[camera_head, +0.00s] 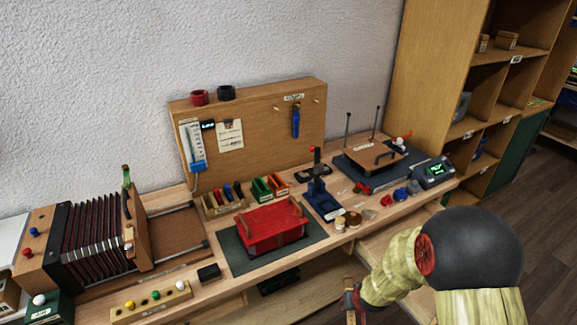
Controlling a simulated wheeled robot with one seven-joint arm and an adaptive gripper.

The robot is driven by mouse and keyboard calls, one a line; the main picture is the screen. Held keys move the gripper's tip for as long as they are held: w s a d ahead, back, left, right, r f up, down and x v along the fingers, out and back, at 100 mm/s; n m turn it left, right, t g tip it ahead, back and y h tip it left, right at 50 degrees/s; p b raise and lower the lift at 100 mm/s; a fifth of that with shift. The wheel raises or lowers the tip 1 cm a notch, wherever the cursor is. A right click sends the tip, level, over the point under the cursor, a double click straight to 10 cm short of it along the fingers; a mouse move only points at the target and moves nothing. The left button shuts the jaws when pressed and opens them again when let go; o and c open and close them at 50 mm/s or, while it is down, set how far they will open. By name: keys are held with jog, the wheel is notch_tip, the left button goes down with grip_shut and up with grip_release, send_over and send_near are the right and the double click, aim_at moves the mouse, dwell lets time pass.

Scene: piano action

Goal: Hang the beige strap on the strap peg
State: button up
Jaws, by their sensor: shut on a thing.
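My gripper (351,301) is small and dark at the bottom of the view, in front of the bench. It is shut on a narrow tan-brown piece, seemingly the beige strap (350,318), whose lower part is cut off by the picture's edge. The upright wooden board (255,115) at the back of the bench has a small label (293,97) near its top right. A blue strap-like item (296,121) hangs below this label. A bare peg (317,100) sticks out to its right. I cannot read which peg is the strap peg.
A red piece (272,225) lies on a green mat (235,258) at the bench's middle. A blue stand (322,198) rises to its right. A board with a handle and upright rods (365,150) stands farther right. A bellows (95,240) fills the left end. Shelving (440,85) stands right.

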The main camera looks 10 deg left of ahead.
jog(key=w+a+r+n+t+y, duration=0.1)
jog(key=a+r+t, duration=0.3)
jog(key=r, duration=0.7)
jog(key=w+a+r+n+t+y, duration=0.1)
jog(key=w+a+r+t+y, duration=0.1)
jog(key=r, duration=1)
jog(key=w+a+r+t+y, duration=0.2)
jog(key=w+a+r+t, duration=0.3)
jog(key=r, duration=0.6)
jog(key=shift+a+r+n+t, duration=0.25)
jog(key=shift+a+n+t, duration=0.15)
jog(key=shift+t, duration=0.1)
